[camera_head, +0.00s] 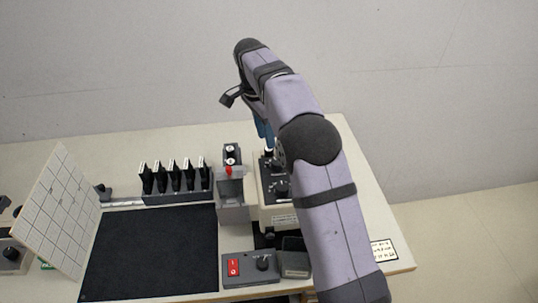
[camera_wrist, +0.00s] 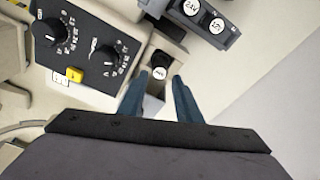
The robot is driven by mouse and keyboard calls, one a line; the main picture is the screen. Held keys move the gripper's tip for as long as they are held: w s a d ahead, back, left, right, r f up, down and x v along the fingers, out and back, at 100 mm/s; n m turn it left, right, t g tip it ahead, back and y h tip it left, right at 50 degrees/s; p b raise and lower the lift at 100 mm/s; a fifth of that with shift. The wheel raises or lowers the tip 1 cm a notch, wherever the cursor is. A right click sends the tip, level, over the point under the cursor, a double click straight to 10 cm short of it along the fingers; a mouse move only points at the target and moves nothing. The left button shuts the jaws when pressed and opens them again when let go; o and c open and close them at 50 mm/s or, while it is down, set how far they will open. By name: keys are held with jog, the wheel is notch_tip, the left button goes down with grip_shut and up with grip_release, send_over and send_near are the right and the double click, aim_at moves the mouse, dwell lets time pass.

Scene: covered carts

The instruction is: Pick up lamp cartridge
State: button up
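A dark round lamp cartridge with a white label on top (camera_wrist: 160,68) stands in a square beige well of the instrument in the wrist view. In the head view my arm covers most of that spot. My gripper (camera_wrist: 160,79) has two blue fingers, which also show in the head view (camera_head: 264,133). They are open and point down, with one fingertip on each side of the cartridge and a gap between them. Two more cartridges with white round labels, one reading 24V (camera_wrist: 191,6) and another (camera_wrist: 216,25), sit in a grey holder.
The beige instrument (camera_head: 278,215) carries black dials and a yellow switch (camera_wrist: 74,74). The grey stand (camera_head: 233,200) with a red part is beside it. A control box with a red switch (camera_head: 248,270), a black mat (camera_head: 150,250) and a rack of dark slides (camera_head: 178,197) occupy the table.

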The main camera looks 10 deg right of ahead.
jog(key=shift+w+d+f+p, duration=0.15)
jog(key=shift+f+p, duration=0.5)
jog(key=shift+f, duration=0.5)
jog(key=shift+d+f+p, duration=0.2)
jog(key=shift+f+p, duration=0.4)
jog(key=shift+f, duration=0.6)
jog(key=shift+w+d+f+p, duration=0.15)
jog(key=shift+f+p, duration=0.5)
jog(key=shift+f, duration=0.5)
jog(key=shift+s, duration=0.1)
grip_shut()
